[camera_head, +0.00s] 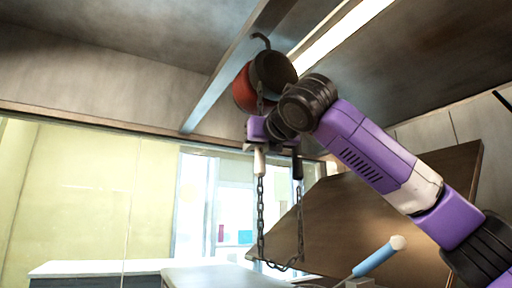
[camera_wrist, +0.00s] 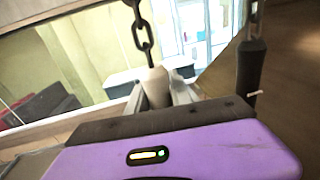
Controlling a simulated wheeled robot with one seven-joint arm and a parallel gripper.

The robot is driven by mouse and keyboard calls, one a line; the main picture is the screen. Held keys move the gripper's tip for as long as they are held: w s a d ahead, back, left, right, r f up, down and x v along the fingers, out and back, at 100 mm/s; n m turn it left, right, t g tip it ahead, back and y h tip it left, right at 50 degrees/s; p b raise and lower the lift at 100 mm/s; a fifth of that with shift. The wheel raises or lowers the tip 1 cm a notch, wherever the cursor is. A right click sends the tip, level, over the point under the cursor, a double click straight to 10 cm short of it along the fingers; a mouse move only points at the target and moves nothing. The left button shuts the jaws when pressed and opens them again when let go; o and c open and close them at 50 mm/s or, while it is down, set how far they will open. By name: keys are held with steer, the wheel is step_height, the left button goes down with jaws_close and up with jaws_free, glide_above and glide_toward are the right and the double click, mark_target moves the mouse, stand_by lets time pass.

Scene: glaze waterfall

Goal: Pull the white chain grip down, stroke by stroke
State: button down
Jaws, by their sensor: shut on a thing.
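The white chain grip (camera_head: 259,160) hangs on a dark chain (camera_head: 261,215) below a red and black hoist (camera_head: 245,90). My gripper (camera_head: 258,150) is shut on the white grip, high up near the hoist. In the wrist view the white grip (camera_wrist: 156,84) sits between the two fingers, with the chain (camera_wrist: 140,30) running up from it. A black grip (camera_head: 297,166) hangs on the other chain strand to the right, and it also shows in the wrist view (camera_wrist: 250,68). The chain loops below both grips. The fingers partly hide the white grip.
A metal beam (camera_head: 225,75) runs along the ceiling by the hoist. A large brown tilted panel (camera_head: 385,215) stands behind my arm. A blue-handled tool with a pale tip (camera_head: 376,258) is at the lower right. A pale counter (camera_head: 95,268) lies below left.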

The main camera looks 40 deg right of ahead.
step_height(320, 180, down, 17)
steer(key=b, duration=0.6)
steer(key=shift+f+b, duration=0.15)
steer(key=shift+b, duration=0.2)
steer(key=c, duration=1.1)
jaws_free()
steer(key=shift+b+v, duration=0.4)
steer(key=shift+v, duration=3.55)
